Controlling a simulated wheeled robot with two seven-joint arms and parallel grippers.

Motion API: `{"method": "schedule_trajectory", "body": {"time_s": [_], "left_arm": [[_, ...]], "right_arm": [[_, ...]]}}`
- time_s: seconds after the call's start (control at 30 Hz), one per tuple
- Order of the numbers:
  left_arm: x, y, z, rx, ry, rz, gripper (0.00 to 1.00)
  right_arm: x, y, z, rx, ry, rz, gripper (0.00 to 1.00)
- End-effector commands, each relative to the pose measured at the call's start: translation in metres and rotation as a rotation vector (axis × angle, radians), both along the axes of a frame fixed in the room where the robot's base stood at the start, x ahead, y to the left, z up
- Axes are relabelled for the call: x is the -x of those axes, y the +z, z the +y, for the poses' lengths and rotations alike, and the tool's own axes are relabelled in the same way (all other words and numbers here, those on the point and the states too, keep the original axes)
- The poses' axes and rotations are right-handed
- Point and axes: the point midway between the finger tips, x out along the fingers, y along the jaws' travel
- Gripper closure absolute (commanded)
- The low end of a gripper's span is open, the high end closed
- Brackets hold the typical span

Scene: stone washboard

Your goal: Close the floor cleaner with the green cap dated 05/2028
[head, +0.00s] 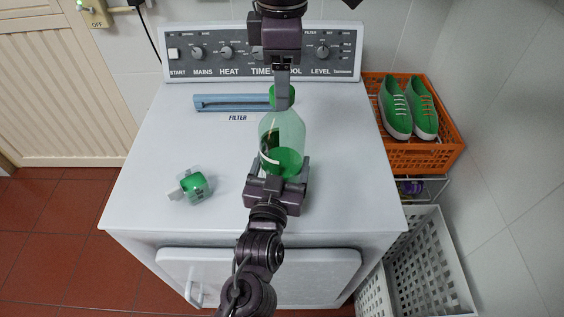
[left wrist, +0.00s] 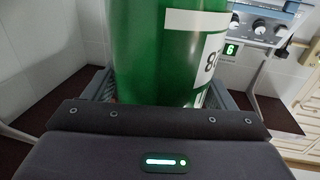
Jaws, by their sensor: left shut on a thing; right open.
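The clear bottle (head: 287,132) with green liquid stands upright on the white dryer top (head: 150,130). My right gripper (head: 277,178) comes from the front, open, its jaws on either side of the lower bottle. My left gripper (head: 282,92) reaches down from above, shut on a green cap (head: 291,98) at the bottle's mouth. I cannot tell whether the cap touches the neck. In the left wrist view the held cap (left wrist: 150,55) shows a white label with an "8"; the rest of the date is out of sight. Another green cap (head: 194,184) lies at the left; its date is unreadable.
A blue filter handle (head: 225,102) lies behind the bottle, before the knob panel (head: 205,70). An orange crate (head: 440,155) with green shoes (head: 396,105) and a white basket (head: 447,262) stand at the right. The dryer top is clear at the far left and right.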

Motion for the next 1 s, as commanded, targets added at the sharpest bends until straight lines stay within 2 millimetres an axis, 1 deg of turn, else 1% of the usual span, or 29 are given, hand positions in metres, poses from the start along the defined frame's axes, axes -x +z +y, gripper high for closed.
{"method": "schedule_trajectory", "body": {"time_s": [0.03, 0.17, 0.2, 0.27, 0.37, 0.7, 1.0], "left_arm": [[0.000, -0.001, 0.000, -0.001, 0.000, 0.002, 0.85], [0.000, -0.001, 0.000, -0.002, 0.000, 0.003, 0.85], [0.000, -0.001, 0.000, -0.002, 0.000, 0.003, 0.85], [0.000, -0.001, 0.000, -0.002, -0.001, 0.003, 0.85], [0.000, -0.001, 0.000, -0.002, -0.001, 0.003, 0.85], [0.000, -0.001, 0.000, -0.001, 0.000, 0.002, 0.85], [0.000, -0.001, 0.000, -0.001, 0.000, 0.002, 0.85]], "right_arm": [[-0.001, 0.010, 0.000, 0.002, -0.002, -0.008, 0.38], [-0.001, 0.040, 0.001, 0.004, -0.003, -0.011, 0.38], [0.000, 0.050, 0.001, 0.002, -0.003, -0.013, 0.38], [0.000, 0.060, 0.000, 0.006, -0.003, -0.008, 0.38], [0.000, 0.080, 0.001, 0.003, -0.003, -0.013, 0.38], [0.000, 0.104, 0.000, 0.001, -0.002, -0.002, 0.38], [0.001, 0.106, 0.000, -0.002, 0.000, -0.001, 0.38]]}}
